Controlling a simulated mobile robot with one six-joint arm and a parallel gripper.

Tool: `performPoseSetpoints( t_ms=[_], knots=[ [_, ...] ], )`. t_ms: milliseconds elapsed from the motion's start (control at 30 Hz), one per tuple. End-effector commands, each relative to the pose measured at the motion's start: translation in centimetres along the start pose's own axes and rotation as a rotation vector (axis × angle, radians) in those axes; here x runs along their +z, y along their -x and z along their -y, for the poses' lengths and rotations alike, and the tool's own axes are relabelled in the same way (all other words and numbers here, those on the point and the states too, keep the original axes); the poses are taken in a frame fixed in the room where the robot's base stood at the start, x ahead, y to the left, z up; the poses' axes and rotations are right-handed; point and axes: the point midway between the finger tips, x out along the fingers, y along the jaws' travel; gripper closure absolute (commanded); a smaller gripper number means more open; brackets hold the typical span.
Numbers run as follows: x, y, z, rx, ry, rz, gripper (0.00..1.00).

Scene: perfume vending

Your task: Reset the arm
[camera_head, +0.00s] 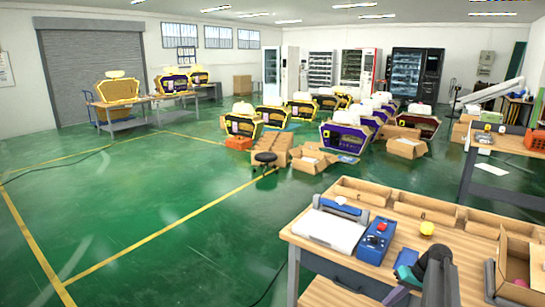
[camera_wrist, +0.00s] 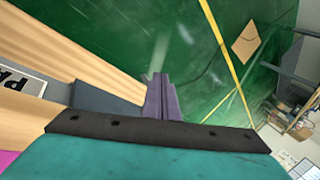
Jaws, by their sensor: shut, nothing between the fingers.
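My gripper (camera_wrist: 158,88) shows in the wrist view with its two purple fingers together, shut and empty. In the head view my gripper (camera_head: 405,276), teal and purple, is at the bottom right, at the front edge of the wooden workbench (camera_head: 440,236). My dark arm stands beside it and hides part of the bench. The wrist view looks past the bench edge (camera_wrist: 100,62) toward the green floor. The fingers hold nothing.
On the bench are a blue-and-white sealing device (camera_head: 332,226), a blue control box (camera_head: 375,240) with a red button, a yellow ball (camera_head: 427,228) and an open cardboard box (camera_head: 518,255). Yellow-cased machines (camera_head: 243,122) and cartons stand farther back. The green floor (camera_head: 120,215) at left is clear.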

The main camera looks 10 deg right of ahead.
Motion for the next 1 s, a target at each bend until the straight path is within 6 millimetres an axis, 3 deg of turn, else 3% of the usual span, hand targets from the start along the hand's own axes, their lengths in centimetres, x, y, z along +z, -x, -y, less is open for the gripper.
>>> performPoseSetpoints(
  t_ms=[33,100,267,500,800,1000],
  knots=[
    [0.6,-2.5,1.4,-0.007,0.012,0.031,1.0],
    [1.4,-5.5,3.0,-0.012,0.024,0.071,1.0],
    [3.8,-12.0,6.5,-0.017,0.053,0.163,1.0],
    [9.1,-20.8,11.2,-0.006,0.09,0.302,1.0],
    [17.9,-29.4,15.7,0.042,0.13,0.467,1.0],
    [24.5,-33.5,17.6,0.093,0.154,0.569,1.0]
  ],
)
